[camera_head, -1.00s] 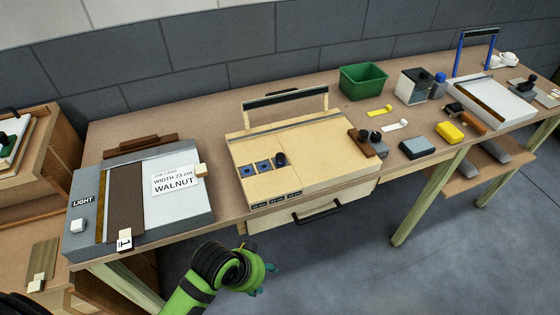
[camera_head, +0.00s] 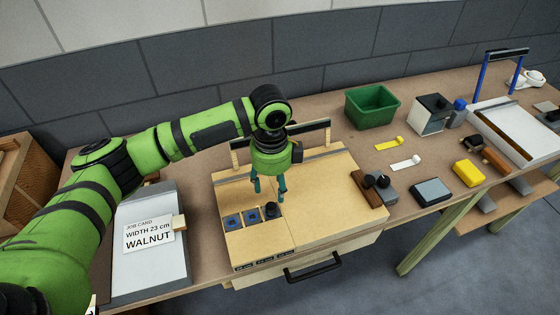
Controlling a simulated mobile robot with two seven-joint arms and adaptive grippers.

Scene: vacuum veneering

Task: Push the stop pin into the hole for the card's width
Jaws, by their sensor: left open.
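The stop pin, a dark round knob (camera_head: 272,210), stands at the rightmost of three blue-marked squares on the pale wooden board (camera_head: 325,205). The other two blue squares (camera_head: 232,221) (camera_head: 252,216) lie to its left, each with a dark centre. Small labels (camera_head: 265,260) on the board's front edge are too small to read. The job card (camera_head: 148,232) reads WIDTH 23 cm, WALNUT. My left gripper (camera_head: 269,192) points down, open and empty, its fingertips just above and behind the pin. Whether the pin is seated in a hole cannot be told.
A dark bar across the board's back (camera_head: 310,135) stands close behind my left gripper. A brown block (camera_head: 367,189) and a grey block with a black knob (camera_head: 381,187) sit at the right. A green bin (camera_head: 372,106) stands behind. The board's right half is clear.

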